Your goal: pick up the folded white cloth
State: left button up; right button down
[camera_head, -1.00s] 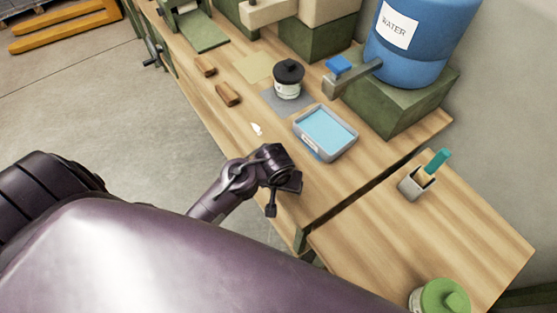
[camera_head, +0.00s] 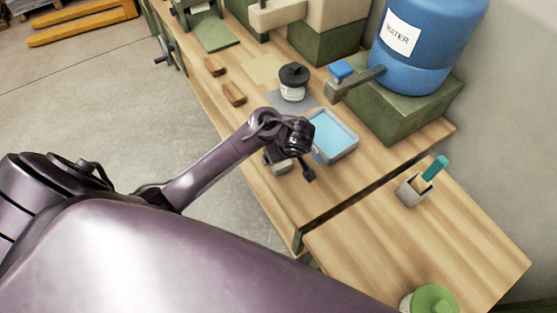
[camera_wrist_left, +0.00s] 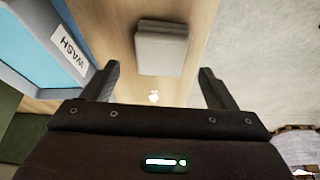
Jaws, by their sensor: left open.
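The folded white cloth (camera_wrist_left: 161,48) lies on the wooden bench top in the left wrist view, a small pale grey-white square pad ahead of the fingertips. In the head view a bit of it (camera_head: 282,168) shows beside my left gripper (camera_head: 290,168), partly hidden by it. My left gripper (camera_wrist_left: 159,82) is open, with bare bench and a small white mark between its fingers. The cloth lies beyond the fingers, apart from them. My right gripper is not in view.
A grey-blue tub of water labelled WASH (camera_head: 332,137) stands close beside my left gripper; it also shows in the left wrist view (camera_wrist_left: 68,48). Behind are a black-lidded jar (camera_head: 293,84), brown blocks (camera_head: 233,94) and a blue water barrel (camera_head: 425,45). The bench's front edge is near.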

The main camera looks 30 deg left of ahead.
pick_arm(q)
jog(key=x, duration=0.4)
jog(key=shift+a+b, duration=0.15)
jog(key=shift+b, duration=0.25)
jog(key=shift+c, duration=0.4)
jog(key=c, duration=1)
